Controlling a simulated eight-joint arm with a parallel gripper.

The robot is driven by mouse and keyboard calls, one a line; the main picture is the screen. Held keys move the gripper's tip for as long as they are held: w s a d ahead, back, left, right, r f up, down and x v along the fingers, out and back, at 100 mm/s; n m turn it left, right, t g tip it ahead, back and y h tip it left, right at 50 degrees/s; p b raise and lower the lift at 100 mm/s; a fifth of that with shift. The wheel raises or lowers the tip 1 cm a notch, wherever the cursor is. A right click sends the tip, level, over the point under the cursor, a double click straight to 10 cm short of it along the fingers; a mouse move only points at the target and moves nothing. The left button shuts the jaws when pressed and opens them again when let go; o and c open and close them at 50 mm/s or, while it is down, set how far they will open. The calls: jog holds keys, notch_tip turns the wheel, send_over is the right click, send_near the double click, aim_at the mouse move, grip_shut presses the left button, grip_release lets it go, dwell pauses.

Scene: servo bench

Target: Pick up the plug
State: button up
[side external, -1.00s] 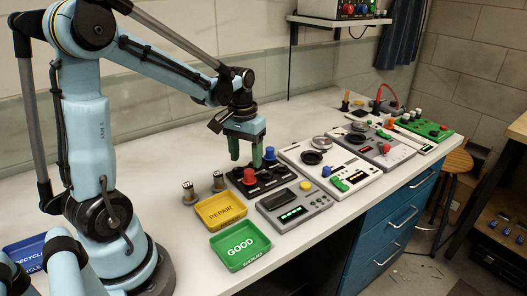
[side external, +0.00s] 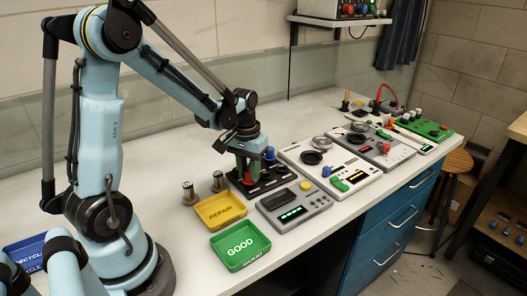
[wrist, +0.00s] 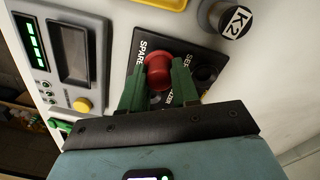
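A red plug (wrist: 158,72) stands in the black panel (wrist: 205,62), by the SPARE label in the wrist view. In the side view the red plug (side external: 241,163) shows partly, behind and between my fingers. My gripper (wrist: 160,78) is down at the plug, with one green finger on each side of its red head. The fingers look open and close to the head; any contact is hard to make out. In the side view my gripper (side external: 247,170) points down over the panel. A blue plug (side external: 270,155) stands on the same panel, just right of my gripper.
A yellow REPAIR tray (side external: 221,222) and a green GOOD tray (side external: 228,262) lie in front. Two metal cylinders (side external: 189,192) stand to the left. A grey meter box (side external: 310,209) is close on the right, with white and grey testers beyond. The bench behind is clear.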

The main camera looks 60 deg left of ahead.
grip_shut()
jog(key=shift+r, duration=0.1)
jog(key=shift+r, duration=0.4)
jog(key=r, duration=0.3)
jog(key=shift+d+r, duration=0.25)
jog(key=shift+r, duration=0.05)
jog(key=s+d+r, duration=0.2)
jog(key=d+r, duration=0.4)
jog(key=d, duration=0.4)
jog(key=w+a+f, duration=0.4)
jog(key=w+a, duration=0.4)
jog(key=a, duration=0.3)
jog(key=shift+s+d+f, duration=0.15)
jog(key=shift+f, duration=1)
jog(key=shift+s+d+f, duration=0.1)
jog(key=shift+d+f, duration=0.05)
jog(key=shift+f, duration=0.95)
